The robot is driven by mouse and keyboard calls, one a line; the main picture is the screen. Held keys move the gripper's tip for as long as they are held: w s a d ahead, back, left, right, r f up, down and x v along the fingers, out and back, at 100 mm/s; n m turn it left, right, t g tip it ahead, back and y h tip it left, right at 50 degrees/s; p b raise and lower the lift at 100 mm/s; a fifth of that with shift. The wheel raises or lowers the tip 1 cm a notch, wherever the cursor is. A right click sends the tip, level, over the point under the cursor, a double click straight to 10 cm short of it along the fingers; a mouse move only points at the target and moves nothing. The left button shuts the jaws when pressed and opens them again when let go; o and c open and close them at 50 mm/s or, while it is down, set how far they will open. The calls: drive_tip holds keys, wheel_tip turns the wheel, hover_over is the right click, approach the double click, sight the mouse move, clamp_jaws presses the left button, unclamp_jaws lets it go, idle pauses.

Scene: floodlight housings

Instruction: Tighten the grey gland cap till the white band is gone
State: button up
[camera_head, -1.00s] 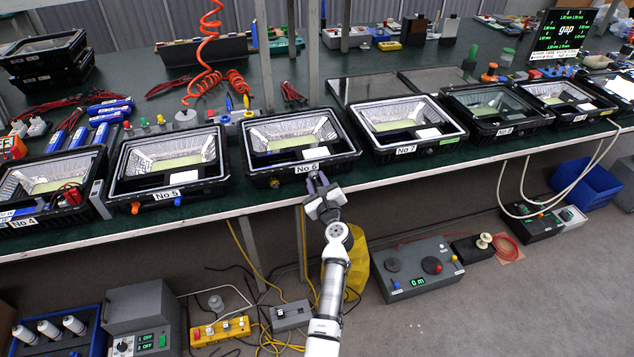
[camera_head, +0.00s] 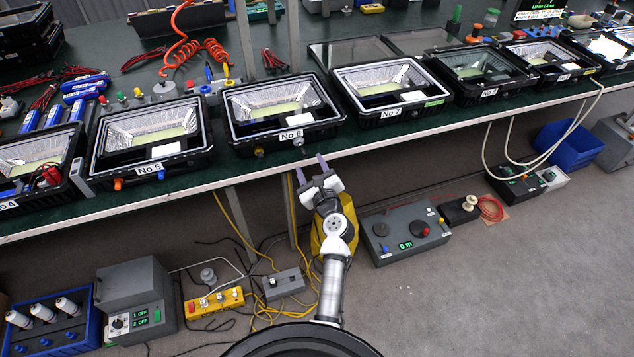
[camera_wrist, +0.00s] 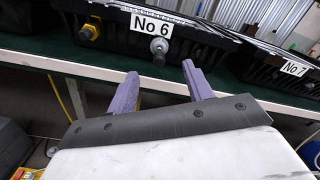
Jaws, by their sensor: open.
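The grey gland cap (camera_wrist: 159,46) sits on the front wall of the No 6 floodlight housing (camera_wrist: 190,36), just under the right part of its label. The wrist view is too small to tell whether a white band shows at it. My gripper (camera_wrist: 160,74) is open and empty, its two purple fingers pointing towards the housing front. The cap lies ahead of the gap between the fingertips, apart from them.
A yellow gland (camera_wrist: 90,31) sits left of the grey cap on the same housing. The No 5 housing (camera_head: 105,168) and No 7 housing (camera_head: 364,114) stand on either side. The bench edge (camera_head: 400,134) runs under them. Control boxes and cables lie on the floor.

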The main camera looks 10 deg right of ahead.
drive_tip(key=b+v, duration=0.1)
drive_tip(key=v, duration=0.4)
drive_tip(key=shift+s, duration=0.35)
